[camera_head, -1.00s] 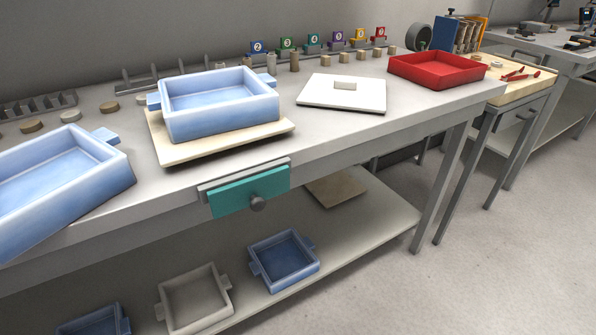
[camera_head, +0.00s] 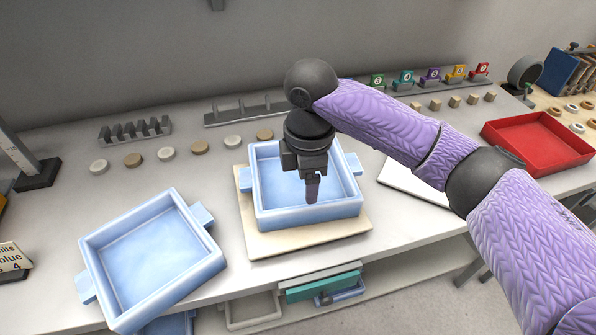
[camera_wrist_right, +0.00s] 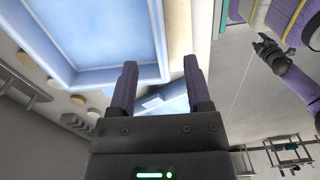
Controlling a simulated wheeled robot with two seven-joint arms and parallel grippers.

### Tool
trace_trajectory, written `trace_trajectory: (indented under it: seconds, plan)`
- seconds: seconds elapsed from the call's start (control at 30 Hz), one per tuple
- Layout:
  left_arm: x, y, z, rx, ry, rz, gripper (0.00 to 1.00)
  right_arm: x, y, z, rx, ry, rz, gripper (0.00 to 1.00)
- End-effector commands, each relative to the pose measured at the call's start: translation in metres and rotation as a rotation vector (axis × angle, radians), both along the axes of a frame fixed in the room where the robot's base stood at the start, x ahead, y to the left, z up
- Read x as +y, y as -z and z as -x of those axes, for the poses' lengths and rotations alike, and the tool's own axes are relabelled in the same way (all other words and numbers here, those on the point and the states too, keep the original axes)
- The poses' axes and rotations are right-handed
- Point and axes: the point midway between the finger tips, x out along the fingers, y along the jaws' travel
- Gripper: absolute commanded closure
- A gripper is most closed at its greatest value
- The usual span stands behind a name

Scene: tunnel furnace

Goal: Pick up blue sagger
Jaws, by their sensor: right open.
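A light blue sagger (camera_head: 262,212) with side tabs sits upright on a beige board (camera_head: 250,244) on the table. A second blue sagger (camera_head: 203,269) sits to the left, near the table's front edge. My right gripper (camera_head: 312,190) is open and points down, overlapping the first sagger in the head view.
A red tray (camera_head: 540,160) stands at the right. A white slab (camera_head: 405,180) lies partly behind my right arm. Round discs (camera_head: 166,154) and slotted racks (camera_head: 135,130) line the back. A teal drawer front (camera_head: 320,286) is below the table edge.

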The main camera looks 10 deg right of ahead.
Motion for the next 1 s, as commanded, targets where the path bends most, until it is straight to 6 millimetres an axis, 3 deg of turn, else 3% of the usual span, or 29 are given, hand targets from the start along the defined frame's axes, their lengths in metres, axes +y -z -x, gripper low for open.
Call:
trace_trajectory:
  seconds: [0.1, 0.4, 0.63, 0.93, 1.0]
  plan:
    - [0.002, 0.013, 0.003, 0.009, 0.0, -0.003, 0.41, 0.0, 0.029, 0.0, 0.004, 0.0, 0.0, 0.37]
    - [0.013, 0.037, 0.014, 0.037, 0.003, -0.022, 0.41, -0.009, 0.083, -0.002, 0.002, 0.0, -0.001, 0.37]
    - [0.016, 0.036, 0.015, 0.041, 0.003, -0.027, 0.41, -0.008, 0.086, -0.002, -0.003, 0.0, -0.002, 0.37]
    - [0.016, 0.036, 0.015, 0.041, 0.003, -0.027, 0.41, -0.008, 0.086, -0.002, -0.003, 0.0, -0.002, 0.98]
    - [0.016, 0.036, 0.015, 0.041, 0.003, -0.027, 0.41, -0.008, 0.086, -0.002, -0.003, 0.0, -0.002, 1.0]
